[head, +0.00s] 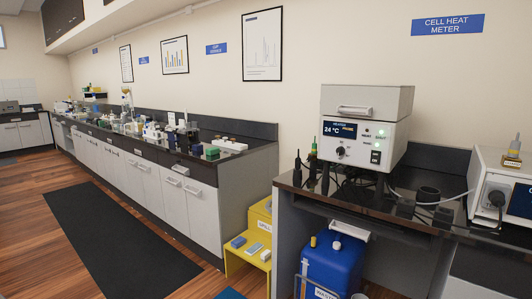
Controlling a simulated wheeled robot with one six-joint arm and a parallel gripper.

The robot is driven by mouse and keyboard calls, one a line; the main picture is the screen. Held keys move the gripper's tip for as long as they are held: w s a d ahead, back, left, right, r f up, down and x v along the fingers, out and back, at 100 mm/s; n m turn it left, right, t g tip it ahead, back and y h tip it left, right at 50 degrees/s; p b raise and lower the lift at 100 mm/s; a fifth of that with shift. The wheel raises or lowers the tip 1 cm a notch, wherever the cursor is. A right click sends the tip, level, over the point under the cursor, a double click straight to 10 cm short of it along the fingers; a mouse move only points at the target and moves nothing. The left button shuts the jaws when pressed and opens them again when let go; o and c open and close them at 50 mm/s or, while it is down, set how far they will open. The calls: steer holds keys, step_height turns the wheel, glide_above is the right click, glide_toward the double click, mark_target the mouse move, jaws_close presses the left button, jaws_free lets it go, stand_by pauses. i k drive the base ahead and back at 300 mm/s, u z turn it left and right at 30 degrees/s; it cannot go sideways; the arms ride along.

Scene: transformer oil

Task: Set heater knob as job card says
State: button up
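The heater unit (366,125) is a white box with a lidded top and handle, standing on the dark bench at the right of the head view. Its black knob (340,151) sits on the lower left of the front panel, below a blue display (340,128) that reads 24 °C. The knob's pointer setting is too small to read. Green lights (381,132) glow to the right of the display, above a dark switch (375,157). I cannot make out a job card. My gripper is not in view.
A second white instrument (487,185) stands at the right edge, with cables between it and the heater. A blue container (333,265) sits under the bench beside a yellow step stand (250,255). A black mat (115,240) lies on open floor at left.

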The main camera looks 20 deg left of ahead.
mark_target(340, 151)
steer(key=u, duration=0.45)
steer(key=k, duration=0.45)
steer(key=u, duration=1.25)
steer(key=i, duration=1.9)
steer(key=z, duration=0.8)
steer(key=i, duration=0.95)
steer(key=z, duration=0.35)
